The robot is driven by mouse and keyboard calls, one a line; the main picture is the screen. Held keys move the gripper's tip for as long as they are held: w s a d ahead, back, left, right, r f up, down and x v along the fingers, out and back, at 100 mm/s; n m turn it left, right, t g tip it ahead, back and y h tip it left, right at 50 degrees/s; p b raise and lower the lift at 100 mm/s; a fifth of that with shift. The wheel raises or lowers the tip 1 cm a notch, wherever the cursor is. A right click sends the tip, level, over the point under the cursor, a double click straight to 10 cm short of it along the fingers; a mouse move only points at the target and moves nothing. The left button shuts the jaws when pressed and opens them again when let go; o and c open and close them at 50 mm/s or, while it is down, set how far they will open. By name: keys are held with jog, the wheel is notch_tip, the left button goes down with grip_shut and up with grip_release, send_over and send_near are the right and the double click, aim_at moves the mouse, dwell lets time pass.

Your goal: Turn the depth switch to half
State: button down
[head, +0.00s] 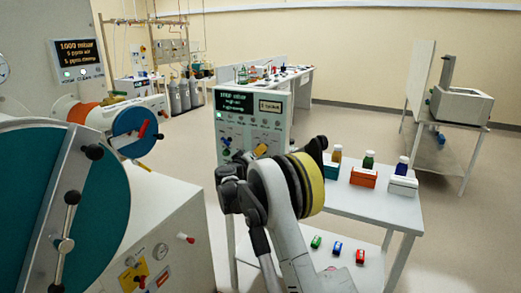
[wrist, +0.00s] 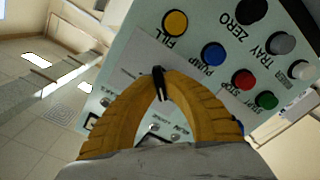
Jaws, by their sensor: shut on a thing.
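The light control panel (head: 236,130) stands on the white table, its dark screen (head: 233,102) lit with green text. In the wrist view the panel (wrist: 140,50) fills the upper right, tilted and upside down. My gripper (wrist: 160,92) has its two yellow fingers closed together on a small black switch lever on the panel face. The fingers hide most of the switch and its label, so I cannot read its setting or confirm its name. In the head view my gripper (head: 262,150) shows as a small yellow patch at the panel, mostly behind my arm.
Close by are coloured buttons: yellow FILL (wrist: 175,23), blue PUMP (wrist: 213,54), red (wrist: 244,79) and green (wrist: 266,100). Bottles and boxes (head: 363,177) stand on the table (head: 380,207) right of the panel. A large teal round door (head: 100,215) is at left. Open floor lies at right.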

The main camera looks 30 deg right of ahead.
jog(key=m, duration=0.3)
jog(key=shift+m+p, duration=0.3)
jog(key=c, duration=1.5)
grip_release()
jog(key=v, duration=1.2)
jog(key=shift+s, duration=0.1)
